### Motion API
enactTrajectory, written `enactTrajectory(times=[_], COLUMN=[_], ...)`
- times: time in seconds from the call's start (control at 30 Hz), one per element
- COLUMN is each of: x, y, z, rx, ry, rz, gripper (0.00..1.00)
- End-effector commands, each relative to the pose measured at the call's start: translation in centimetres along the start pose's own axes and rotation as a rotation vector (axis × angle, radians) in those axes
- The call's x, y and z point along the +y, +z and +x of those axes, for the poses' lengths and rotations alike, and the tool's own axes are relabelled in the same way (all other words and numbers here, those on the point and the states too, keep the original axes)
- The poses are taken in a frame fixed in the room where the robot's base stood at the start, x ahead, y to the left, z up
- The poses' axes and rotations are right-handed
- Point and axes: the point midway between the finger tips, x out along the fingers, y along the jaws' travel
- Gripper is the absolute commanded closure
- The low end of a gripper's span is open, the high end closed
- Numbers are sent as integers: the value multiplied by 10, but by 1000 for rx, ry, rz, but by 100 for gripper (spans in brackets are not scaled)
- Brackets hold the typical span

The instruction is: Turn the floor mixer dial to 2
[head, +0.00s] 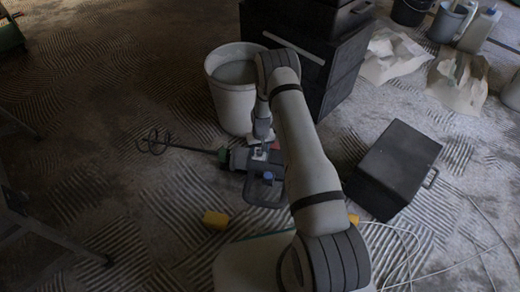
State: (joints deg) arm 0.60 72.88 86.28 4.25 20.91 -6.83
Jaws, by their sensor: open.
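The floor mixer (239,160) lies on its side on the floor near the middle of the head view. Its shaft runs left to a wire whisk (155,141), with a green collar at the body end. A small blue round part (268,177) shows on its near side; I cannot tell whether it is the dial, and no number is legible. My gripper (259,149) points down at the mixer body, just above or touching it. It is open, with nothing seen held in it. My arm hides part of the mixer's right side.
A pale bucket (229,103) stands just behind the mixer, before a dark cabinet (345,65). A black box (395,170) stands to the right, with pale cables (440,262) nearby. Crumpled bags (392,54) lie at the back right. Left floor is fairly clear.

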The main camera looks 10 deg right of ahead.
Motion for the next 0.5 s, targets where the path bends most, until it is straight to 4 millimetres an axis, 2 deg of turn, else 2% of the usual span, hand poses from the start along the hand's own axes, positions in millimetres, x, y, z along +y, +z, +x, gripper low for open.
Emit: enactTrajectory(times=[0.17, 0.4, 0.5], x=[0, 0, 0], y=[0, -1, -1], z=[-15, -57, -69], rx=[1, 1, 0], ry=[0, 0, 0], rz=[0, 0, -1], gripper=[52, 52, 52])
